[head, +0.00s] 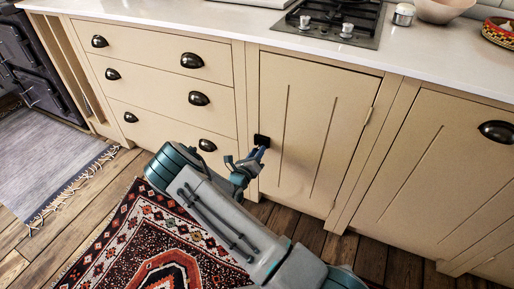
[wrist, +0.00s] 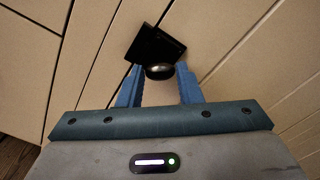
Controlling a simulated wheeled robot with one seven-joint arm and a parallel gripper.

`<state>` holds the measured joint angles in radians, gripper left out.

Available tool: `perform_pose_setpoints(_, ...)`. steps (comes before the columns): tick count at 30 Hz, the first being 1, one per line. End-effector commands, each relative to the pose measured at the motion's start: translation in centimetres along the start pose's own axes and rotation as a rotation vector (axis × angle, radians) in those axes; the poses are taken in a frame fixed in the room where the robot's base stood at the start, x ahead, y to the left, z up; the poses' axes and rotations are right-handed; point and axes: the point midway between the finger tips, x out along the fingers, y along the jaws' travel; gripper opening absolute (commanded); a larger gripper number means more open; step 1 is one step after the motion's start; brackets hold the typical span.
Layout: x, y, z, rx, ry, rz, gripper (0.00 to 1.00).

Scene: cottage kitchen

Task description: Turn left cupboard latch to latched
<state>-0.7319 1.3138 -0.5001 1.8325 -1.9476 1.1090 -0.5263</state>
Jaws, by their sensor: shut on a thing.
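The cupboard latch (head: 262,140) is a small black plate at the left edge of a cream cupboard door (head: 312,125). In the wrist view the black latch plate (wrist: 152,46) looks tilted, with a round dark metal knob (wrist: 159,72) at its lower edge. My gripper (head: 256,155) reaches the latch from below in the head view. Its two blue fingers, seen in the wrist view (wrist: 158,78), are on either side of the knob and shut on it. The fingers partly hide the latch in the head view. Whether it is latched cannot be told.
Drawers with black cup pulls (head: 192,61) are left of the door, and another cupboard front (head: 440,170) is to its right. A white counter (head: 225,18) with a hob (head: 325,22) runs above. A patterned rug (head: 125,240) lies on the wooden floor.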

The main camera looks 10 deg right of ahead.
Motion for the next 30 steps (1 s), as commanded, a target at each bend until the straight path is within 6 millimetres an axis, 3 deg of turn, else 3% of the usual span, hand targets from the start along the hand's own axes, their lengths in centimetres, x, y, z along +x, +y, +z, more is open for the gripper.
perform_pose_setpoints(18, -0.02, -0.14, 0.08, -0.575, 0.001, 0.000, 0.09)
perform_pose_setpoints(30, 0.00, -0.06, -0.05, -0.816, 0.002, 0.000, 0.09)
